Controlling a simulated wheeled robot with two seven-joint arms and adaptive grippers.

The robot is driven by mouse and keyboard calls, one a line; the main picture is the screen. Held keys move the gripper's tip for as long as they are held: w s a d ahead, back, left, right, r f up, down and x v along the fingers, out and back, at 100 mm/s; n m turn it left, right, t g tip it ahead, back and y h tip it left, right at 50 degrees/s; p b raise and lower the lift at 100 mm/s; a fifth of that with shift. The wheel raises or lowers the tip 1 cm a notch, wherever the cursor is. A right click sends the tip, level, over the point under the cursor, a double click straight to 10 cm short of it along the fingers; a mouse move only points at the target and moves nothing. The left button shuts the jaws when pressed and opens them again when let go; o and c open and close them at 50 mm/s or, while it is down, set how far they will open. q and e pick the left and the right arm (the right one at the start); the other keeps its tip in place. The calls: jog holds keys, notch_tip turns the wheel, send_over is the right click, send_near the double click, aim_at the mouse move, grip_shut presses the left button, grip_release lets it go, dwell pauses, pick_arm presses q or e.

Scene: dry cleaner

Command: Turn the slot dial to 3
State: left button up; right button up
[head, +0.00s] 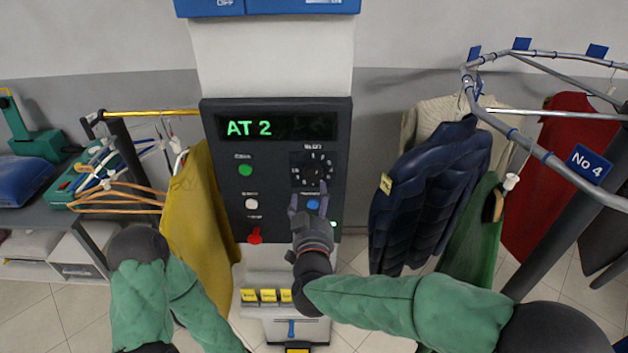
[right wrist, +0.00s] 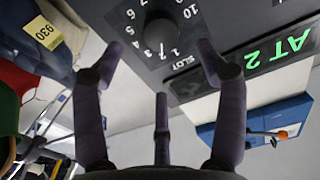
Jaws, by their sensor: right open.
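The slot dial (head: 316,170) is a dark round knob ringed by white numbers on the black control panel (head: 215,185). The display (head: 275,127) above it reads "AT 2" in green. My right gripper (head: 308,198) is in front of the panel, just below the dial. In the right wrist view the dial knob (right wrist: 161,30) lies beyond and between the open fingers of my right gripper (right wrist: 160,52). The fingers hold nothing, and whether they touch the panel is unclear. My left arm shows at lower left, but its gripper is out of view.
Green (head: 245,170), white (head: 251,204) and blue (head: 313,204) buttons and a red switch (head: 255,236) are on the panel. A yellow garment (head: 200,215) hangs close on the left. A navy jacket (head: 430,190) hangs from the right rail.

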aim_at(313, 178)
jog(key=w, duration=0.7)
jog(key=shift+w, duration=0.4)
jog(key=c, duration=1.1)
